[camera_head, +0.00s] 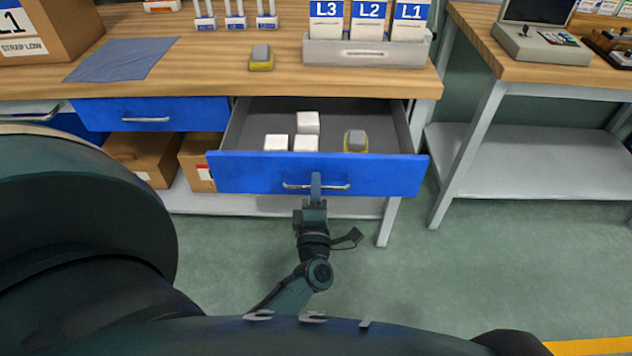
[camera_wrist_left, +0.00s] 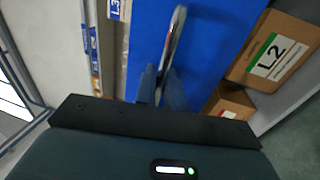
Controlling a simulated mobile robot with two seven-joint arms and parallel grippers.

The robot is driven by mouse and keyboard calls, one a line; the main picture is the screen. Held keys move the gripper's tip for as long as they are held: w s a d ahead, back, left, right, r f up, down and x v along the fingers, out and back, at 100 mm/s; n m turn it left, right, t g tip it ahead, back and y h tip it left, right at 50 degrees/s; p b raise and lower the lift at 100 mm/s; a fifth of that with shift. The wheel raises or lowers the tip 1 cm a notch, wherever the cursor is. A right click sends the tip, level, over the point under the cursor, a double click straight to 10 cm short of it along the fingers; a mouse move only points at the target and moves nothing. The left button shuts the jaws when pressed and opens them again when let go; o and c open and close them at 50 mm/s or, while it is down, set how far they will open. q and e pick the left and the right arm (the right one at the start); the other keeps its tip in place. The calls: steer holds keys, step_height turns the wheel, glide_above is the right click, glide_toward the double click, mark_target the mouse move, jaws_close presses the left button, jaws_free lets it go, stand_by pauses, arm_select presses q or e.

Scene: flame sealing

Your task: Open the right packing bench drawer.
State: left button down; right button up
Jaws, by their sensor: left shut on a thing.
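The right packing bench drawer (camera_head: 240,174) is pulled out, and its blue front and grey inside show in the head view. Several white boxes (camera_head: 277,143) and a yellow and grey item (camera_head: 356,141) lie in it. My left gripper (camera_head: 316,185) is shut on the drawer's metal handle (camera_head: 338,187), near the handle's middle. In the left wrist view the gripper's fingers (camera_wrist_left: 160,85) are at the handle (camera_wrist_left: 176,35), with the blue drawer front (camera_wrist_left: 225,30) behind. My right gripper is not in view.
The left blue drawer (camera_head: 105,115) is shut. Cardboard boxes (camera_head: 145,158) stand on the shelf under the bench. A cloth (camera_head: 120,60), another yellow and grey item (camera_head: 261,58) and a labelled rack (camera_head: 365,53) are on the bench top. The floor (camera_head: 400,270) to the right is clear.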

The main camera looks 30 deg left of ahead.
arm_select(q)
steer(key=shift+s+d, duration=0.25)
steer(key=shift+s, duration=0.05)
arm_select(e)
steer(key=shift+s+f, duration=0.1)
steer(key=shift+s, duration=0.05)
arm_select(q)
steer(key=c, duration=1.6)
jaws_free()
steer(key=shift+s+f, duration=0.1)
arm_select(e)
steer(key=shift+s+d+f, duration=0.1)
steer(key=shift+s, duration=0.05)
